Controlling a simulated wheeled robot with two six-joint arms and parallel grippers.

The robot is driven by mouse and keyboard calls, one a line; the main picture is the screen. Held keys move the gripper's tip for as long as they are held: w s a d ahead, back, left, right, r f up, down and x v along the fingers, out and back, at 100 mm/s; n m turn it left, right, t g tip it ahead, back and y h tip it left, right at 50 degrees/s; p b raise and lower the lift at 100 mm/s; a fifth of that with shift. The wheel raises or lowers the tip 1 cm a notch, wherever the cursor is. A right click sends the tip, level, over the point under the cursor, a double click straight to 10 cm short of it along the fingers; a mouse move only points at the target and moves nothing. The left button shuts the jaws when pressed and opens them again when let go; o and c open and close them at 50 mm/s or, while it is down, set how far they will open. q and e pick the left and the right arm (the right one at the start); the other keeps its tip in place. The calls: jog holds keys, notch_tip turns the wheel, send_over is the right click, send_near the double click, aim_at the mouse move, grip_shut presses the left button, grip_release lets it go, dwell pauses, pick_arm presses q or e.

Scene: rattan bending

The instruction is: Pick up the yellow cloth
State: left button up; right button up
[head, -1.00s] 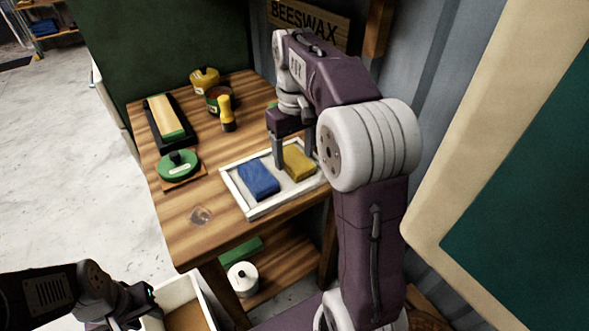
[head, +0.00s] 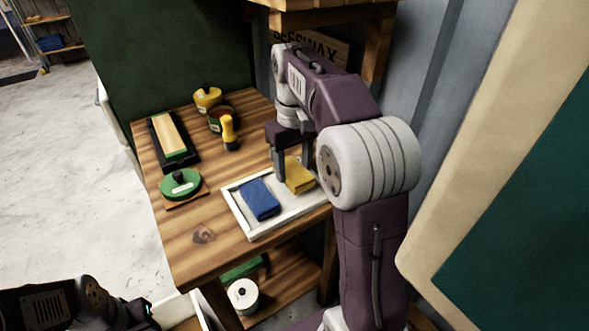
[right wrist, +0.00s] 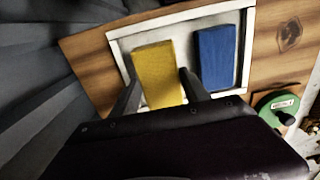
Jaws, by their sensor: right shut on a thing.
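The yellow cloth (head: 299,177) is a folded block in the white tray (head: 268,228) on the wooden table, to the right of the blue cloth (head: 260,198). My right gripper (head: 292,178) is down at the tray, shut on the yellow cloth. In the right wrist view the yellow cloth (right wrist: 158,72) lies between the two fingers (right wrist: 160,92), with the blue cloth (right wrist: 216,57) apart on its right. I cannot tell whether the yellow cloth is off the tray floor. My left gripper (head: 140,312) is at the lower left, away from the table; its fingers do not show clearly.
On the table (head: 200,250) are a green round-based tool (head: 180,184), a black tray with a wood and green block (head: 170,138), a yellow-handled brush (head: 229,132) and yellow and dark pots (head: 207,98). A white canister (head: 243,295) stands on the lower shelf. The table's front left is clear.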

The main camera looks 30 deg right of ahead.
aim_at(290, 171)
jog(key=r, duration=0.1)
jog(key=r+p, duration=0.1)
jog(key=r, duration=0.2)
jog(key=shift+a+r+p, duration=0.15)
jog(key=shift+a+p, duration=0.2)
jog(key=shift+a, duration=0.05)
jog(key=s+a+p, duration=0.1)
jog(key=a+p, duration=0.1)
jog(key=a, duration=1.6)
jog(key=shift+s+a, duration=0.25)
jog(key=shift+a, duration=0.1)
